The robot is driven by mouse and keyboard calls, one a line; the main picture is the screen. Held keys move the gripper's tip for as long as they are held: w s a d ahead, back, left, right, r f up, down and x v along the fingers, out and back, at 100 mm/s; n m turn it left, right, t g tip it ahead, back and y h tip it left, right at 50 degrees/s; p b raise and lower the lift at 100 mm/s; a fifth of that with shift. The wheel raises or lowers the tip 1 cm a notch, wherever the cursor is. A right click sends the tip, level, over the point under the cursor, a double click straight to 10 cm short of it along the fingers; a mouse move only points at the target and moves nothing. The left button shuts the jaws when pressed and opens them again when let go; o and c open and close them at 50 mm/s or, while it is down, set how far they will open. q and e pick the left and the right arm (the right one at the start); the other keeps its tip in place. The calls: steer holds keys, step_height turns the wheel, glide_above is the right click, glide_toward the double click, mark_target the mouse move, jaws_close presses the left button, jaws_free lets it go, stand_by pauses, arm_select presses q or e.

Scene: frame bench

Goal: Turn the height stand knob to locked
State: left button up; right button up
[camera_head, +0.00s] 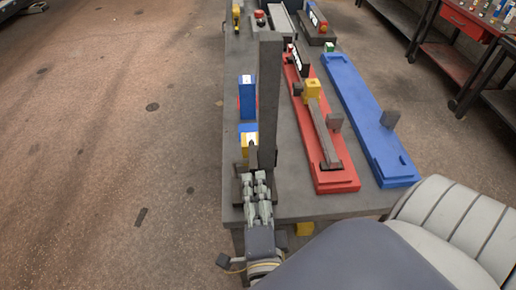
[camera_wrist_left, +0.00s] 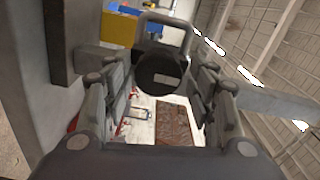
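The height stand is a tall grey post (camera_head: 268,90) at the near left edge of the bench, with a blue and yellow block (camera_head: 249,129) beside it. In the left wrist view a dark round knob (camera_wrist_left: 163,76) with a pale mark on its face sits under a grey loop-shaped bracket (camera_wrist_left: 167,30). The yellow and blue block (camera_wrist_left: 118,26) shows above it. My left gripper (camera_head: 254,177) is low in front of the post. In its wrist view its fingers (camera_wrist_left: 160,88) are apart, one on each side of the knob; whether they touch it I cannot tell. My right gripper is out of view.
The grey bench (camera_head: 290,205) carries a long red fixture (camera_head: 335,184) and a long blue fixture (camera_head: 362,110) to the right of the post. Other small fixtures stand at the far end. Open floor (camera_head: 110,130) lies to the left.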

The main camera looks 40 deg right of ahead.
arm_select(q)
steer(key=shift+s, duration=0.1)
steer(key=v, duration=1.2)
steer(key=shift+f, duration=0.1)
steer(key=w+a+f+n+g+y, duration=0.15)
steer(key=a+f, duration=0.25)
steer(key=f, duration=0.8)
steer(key=w+a+f+n+g+y, duration=0.1)
steer(key=a+f+g+y, duration=0.2)
steer(key=f, duration=0.9)
steer(key=w+a+f+n+g+y, duration=0.15)
steer(key=a+f, duration=0.35)
steer(key=f, duration=0.7)
steer(key=s+a+f+n+g+y, duration=0.1)
steer(key=s+a+f+n+g, duration=0.15)
steer(key=a+f, duration=0.4)
steer(key=s+a+f+n+g+y, duration=0.1)
steer(key=s+a+f+n+g, duration=0.15)
steer(key=a+f, duration=0.4)
steer(key=s+a+f+n+g, duration=0.1)
steer(key=s+a+f+n, duration=0.3)
steer(key=s+a, duration=0.3)
steer(key=s+a+f+n+g+y, duration=0.1)
steer(key=s+a+f+n+g, duration=0.1)
steer(key=s+a+f+n, duration=0.3)
steer(key=shift+s+a+n, duration=0.8)
steer(key=shift+s+a, duration=0.05)
steer(key=shift+s, duration=0.25)
